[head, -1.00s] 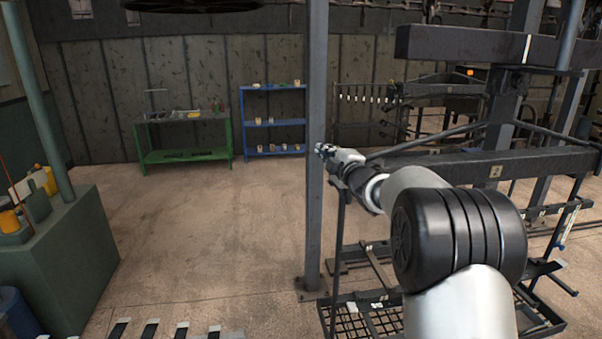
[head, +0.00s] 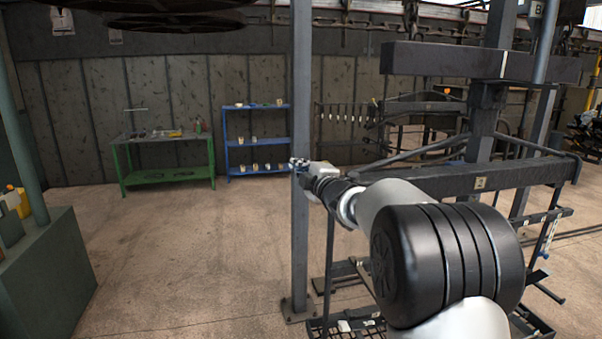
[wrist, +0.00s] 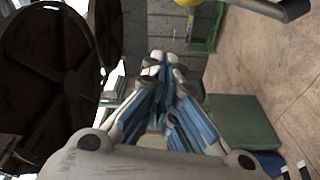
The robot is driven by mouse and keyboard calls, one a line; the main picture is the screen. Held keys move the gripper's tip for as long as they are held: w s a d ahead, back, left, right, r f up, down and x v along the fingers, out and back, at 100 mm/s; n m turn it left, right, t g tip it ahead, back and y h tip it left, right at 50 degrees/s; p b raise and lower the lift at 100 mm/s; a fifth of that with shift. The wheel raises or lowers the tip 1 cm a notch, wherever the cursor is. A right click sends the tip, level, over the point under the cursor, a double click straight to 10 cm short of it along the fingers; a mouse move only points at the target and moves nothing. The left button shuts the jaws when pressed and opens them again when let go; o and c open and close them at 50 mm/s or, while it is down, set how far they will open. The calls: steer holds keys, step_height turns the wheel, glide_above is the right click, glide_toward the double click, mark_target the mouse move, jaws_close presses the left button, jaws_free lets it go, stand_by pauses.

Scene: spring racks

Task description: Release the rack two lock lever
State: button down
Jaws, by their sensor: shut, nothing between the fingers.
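Rack two is the dark steel rack (head: 430,186) at the right of the head view, with a small pale "2" plate on its crossbeam. My gripper (head: 298,163) reaches out past the left end of that beam, in front of the grey post in the picture. In the wrist view my gripper (wrist: 160,60) is shut, with blue-and-white fingers together and nothing held. I cannot pick out the lock lever with certainty. A light bar with a dark end (wrist: 265,8) and a yellow rounded thing (wrist: 187,3) show at the wrist view's top edge, apart from the fingers.
A grey post (head: 300,240) stands just left of the rack. A green bench (head: 165,178) and blue shelf (head: 257,141) stand at the back wall. A green cabinet (head: 45,270) is at left. The floor between is clear. Dark discs (wrist: 45,75) fill the wrist view's left.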

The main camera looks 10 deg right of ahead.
steer(key=s+d+b, duration=0.1)
steer(key=s+d, duration=0.1)
steer(key=s, duration=0.6)
steer(key=shift+d, duration=0.15)
